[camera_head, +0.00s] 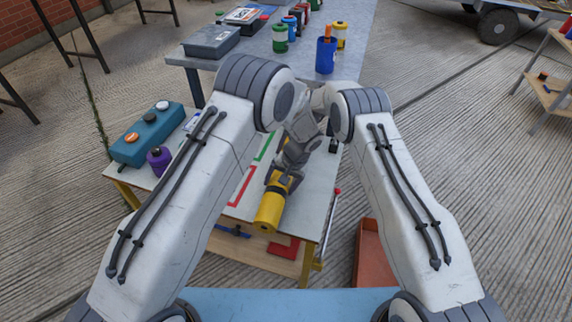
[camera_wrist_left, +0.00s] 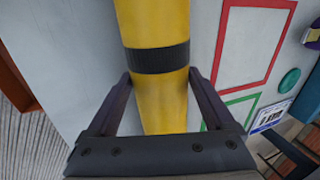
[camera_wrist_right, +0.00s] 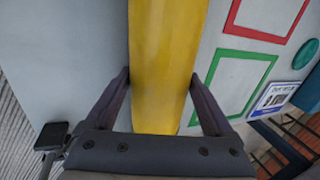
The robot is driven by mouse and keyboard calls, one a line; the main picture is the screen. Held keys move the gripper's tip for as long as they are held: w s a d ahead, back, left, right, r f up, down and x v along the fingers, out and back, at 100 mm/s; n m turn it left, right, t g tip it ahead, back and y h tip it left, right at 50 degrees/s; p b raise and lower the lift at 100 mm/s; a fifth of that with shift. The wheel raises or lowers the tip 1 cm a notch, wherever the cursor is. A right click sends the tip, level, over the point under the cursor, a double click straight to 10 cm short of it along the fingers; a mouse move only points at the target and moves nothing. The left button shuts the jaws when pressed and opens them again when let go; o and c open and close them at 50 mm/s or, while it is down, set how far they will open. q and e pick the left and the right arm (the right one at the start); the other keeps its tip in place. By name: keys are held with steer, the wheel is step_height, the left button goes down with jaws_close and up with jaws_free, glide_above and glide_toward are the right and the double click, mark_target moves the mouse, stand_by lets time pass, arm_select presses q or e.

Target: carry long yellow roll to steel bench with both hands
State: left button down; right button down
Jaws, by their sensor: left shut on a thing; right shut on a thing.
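The long yellow roll (camera_head: 268,212) lies along the near white-topped table, its near end toward me at the table's front edge. The left wrist view shows the roll (camera_wrist_left: 160,104) with a black band, between the fingers of my left gripper (camera_wrist_left: 160,76), which is shut on it. My left gripper (camera_head: 283,180) partly covers the roll in the head view. In the right wrist view my right gripper (camera_wrist_right: 160,75) is shut on a plain yellow stretch of the roll (camera_wrist_right: 166,50). My arms hide the roll's far part in the head view. A long grey bench (camera_head: 352,50), apparently the steel one, stands beyond.
The white-topped table (camera_head: 235,211) bears red and green outlines, a teal box (camera_head: 147,137) and a purple pot (camera_head: 159,161). The grey bench holds a grey case (camera_head: 210,41), several cans and a blue cup (camera_head: 326,55). An orange-red bin (camera_head: 372,255) stands on the floor at right.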

arm_select(q)
steer(key=shift+r, duration=0.1)
arm_select(e)
steer(key=shift+r, duration=0.15)
